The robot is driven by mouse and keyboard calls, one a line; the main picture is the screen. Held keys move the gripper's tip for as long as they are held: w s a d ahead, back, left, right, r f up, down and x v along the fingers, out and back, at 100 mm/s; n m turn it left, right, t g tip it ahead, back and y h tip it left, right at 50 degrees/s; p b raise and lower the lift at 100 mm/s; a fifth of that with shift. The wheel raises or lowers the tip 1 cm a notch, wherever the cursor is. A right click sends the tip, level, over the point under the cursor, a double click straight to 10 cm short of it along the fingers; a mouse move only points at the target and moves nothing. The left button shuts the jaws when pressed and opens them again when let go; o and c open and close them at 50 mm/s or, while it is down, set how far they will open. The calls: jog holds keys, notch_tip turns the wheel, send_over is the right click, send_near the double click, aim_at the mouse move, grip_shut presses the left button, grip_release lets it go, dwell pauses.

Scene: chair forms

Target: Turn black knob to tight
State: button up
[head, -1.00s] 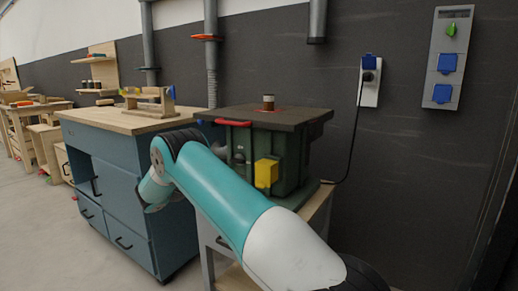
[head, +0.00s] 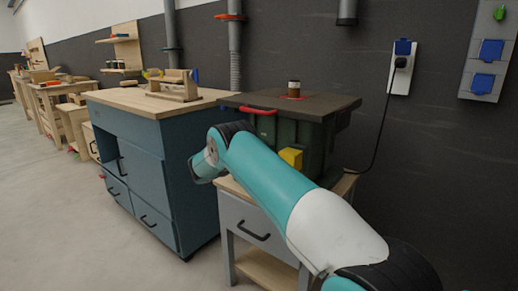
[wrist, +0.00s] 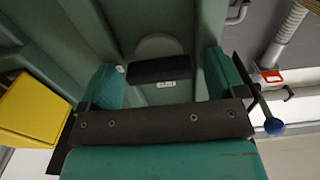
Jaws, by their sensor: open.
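The black knob (wrist: 160,69) is a dark bar in front of a grey round disc on the green machine (wrist: 170,20) in the wrist view. My gripper (wrist: 163,88) is open, with one teal finger to the left and one to the right. The knob appears between or just beyond the fingertips; contact cannot be told. In the head view the machine (head: 333,107) has a dark flat top, and my arm hides the knob and my gripper.
A yellow box (wrist: 32,112) sticks out of the machine at left. A lever with a blue ball (wrist: 273,126) is at right. A red handle (head: 258,110) is on the top's edge. A blue cabinet (head: 170,190) stands left of the machine. A black cable (head: 379,130) hangs at right.

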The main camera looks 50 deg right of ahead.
jog(key=c, duration=0.9)
jog(key=shift+n, duration=0.3)
jog(key=n, duration=0.9)
jog(key=shift+w+p, duration=0.15)
jog(key=shift+p, duration=0.2)
jog(key=n, duration=0.4)
jog(key=shift+f+p, duration=0.15)
jog(key=shift+p, duration=0.25)
jog(key=shift+w+f+n+p, duration=0.15)
jog(key=shift+n+p, duration=0.15)
jog(key=shift+n, duration=1.9)
jog(key=o, duration=0.9)
